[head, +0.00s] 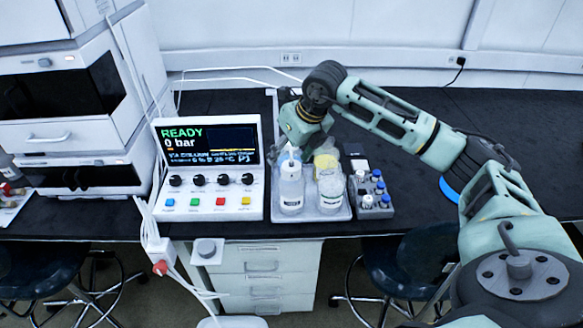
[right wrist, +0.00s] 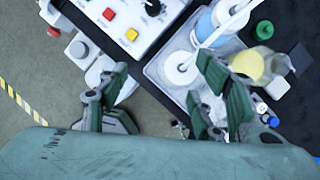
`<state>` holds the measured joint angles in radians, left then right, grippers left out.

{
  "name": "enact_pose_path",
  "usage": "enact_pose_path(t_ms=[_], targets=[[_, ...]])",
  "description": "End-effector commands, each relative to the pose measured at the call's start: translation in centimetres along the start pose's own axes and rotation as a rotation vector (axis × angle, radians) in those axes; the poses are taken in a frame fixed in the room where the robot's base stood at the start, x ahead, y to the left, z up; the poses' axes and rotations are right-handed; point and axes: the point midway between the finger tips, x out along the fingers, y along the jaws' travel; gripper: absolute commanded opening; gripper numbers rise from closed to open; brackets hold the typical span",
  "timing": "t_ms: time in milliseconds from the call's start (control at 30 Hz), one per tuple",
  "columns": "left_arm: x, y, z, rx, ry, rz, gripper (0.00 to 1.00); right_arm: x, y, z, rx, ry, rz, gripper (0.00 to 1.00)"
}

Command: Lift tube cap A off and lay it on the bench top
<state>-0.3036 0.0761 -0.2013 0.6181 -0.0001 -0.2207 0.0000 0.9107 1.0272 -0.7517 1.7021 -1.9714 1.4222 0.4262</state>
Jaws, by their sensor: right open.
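A grey tube rack (head: 374,211) stands at the right of the bottle tray in the head view and holds several small tubes with blue and white caps. I cannot tell which one is tube cap A. In the right wrist view, blue and white caps (right wrist: 265,112) show beside a finger, partly hidden. My right gripper (head: 292,148) is above the back of the bottle tray, left of the rack. In the right wrist view my right gripper (right wrist: 160,100) is open, its fingers wide apart, with no cap between them. My left gripper is not in view.
A pale tray (head: 318,215) holds several bottles, including a clear one (head: 291,192) and a yellowish one (head: 330,190). A control box (head: 212,203) stands left of it. The black bench top (head: 420,212) is clear right of the rack. Thin tubing runs behind.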

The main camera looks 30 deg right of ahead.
Motion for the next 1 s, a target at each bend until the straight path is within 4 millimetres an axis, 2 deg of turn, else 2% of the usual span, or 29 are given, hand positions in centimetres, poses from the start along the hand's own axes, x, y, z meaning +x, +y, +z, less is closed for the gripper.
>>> enact_pose_path(t_ms=[33, 67, 167, 367, 567, 700, 1000], targets=[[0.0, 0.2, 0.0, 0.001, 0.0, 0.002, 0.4, -0.6, -1.4, 0.0, 0.005, 0.008, -0.046, 0.6], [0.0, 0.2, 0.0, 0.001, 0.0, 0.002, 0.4, -0.8, -2.0, -0.1, 0.008, 0.014, -0.065, 0.6], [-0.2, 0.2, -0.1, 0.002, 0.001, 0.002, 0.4, -0.5, -2.8, -0.2, 0.013, 0.024, -0.092, 0.6], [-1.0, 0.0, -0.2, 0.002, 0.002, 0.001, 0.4, 1.6, -2.9, -0.4, 0.012, 0.025, -0.09, 0.6], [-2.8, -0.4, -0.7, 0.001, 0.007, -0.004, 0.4, 4.3, -3.1, -1.1, 0.012, 0.027, -0.089, 0.6], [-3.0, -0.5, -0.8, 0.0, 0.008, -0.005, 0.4, 6.1, -3.2, -1.1, 0.012, 0.023, -0.088, 0.6], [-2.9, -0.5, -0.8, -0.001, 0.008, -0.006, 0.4, 6.7, -3.3, -1.2, 0.011, 0.021, -0.088, 0.59]])
